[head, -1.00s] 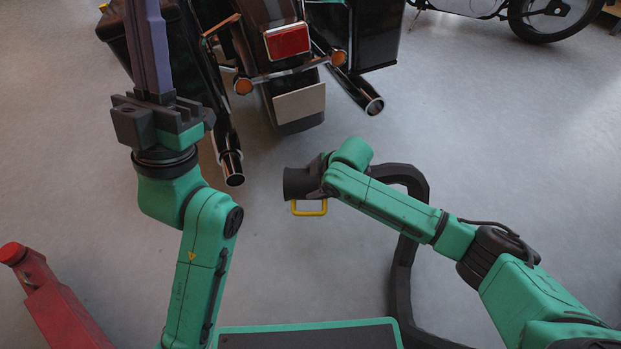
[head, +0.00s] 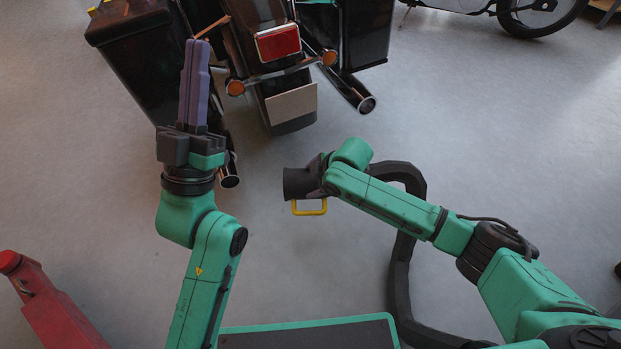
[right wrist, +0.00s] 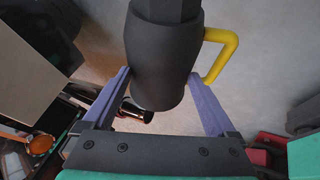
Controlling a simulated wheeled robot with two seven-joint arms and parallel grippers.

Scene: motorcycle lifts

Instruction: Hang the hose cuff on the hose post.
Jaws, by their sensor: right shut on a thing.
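The hose cuff (head: 297,184) is a short black cylinder with a yellow loop handle (head: 310,208). My right gripper (head: 320,176) is shut on it above the floor, mid-picture in the head view. In the right wrist view the cuff (right wrist: 160,50) sits between the two purple fingers (right wrist: 160,82), its yellow loop sticking out to the right. A thick black hose (head: 402,270) curves from behind my right arm down to the bottom. My left gripper (head: 196,45) is empty, its purple fingers together and pointing up the picture. I cannot make out the hose post for certain.
A motorcycle (head: 290,100) with a red tail light, dark side cases and chrome exhausts stands at the top, close to my left gripper. A red round-capped arm (head: 45,305) is at lower left. Another wheel (head: 540,15) shows at top right. Floor right of centre is clear.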

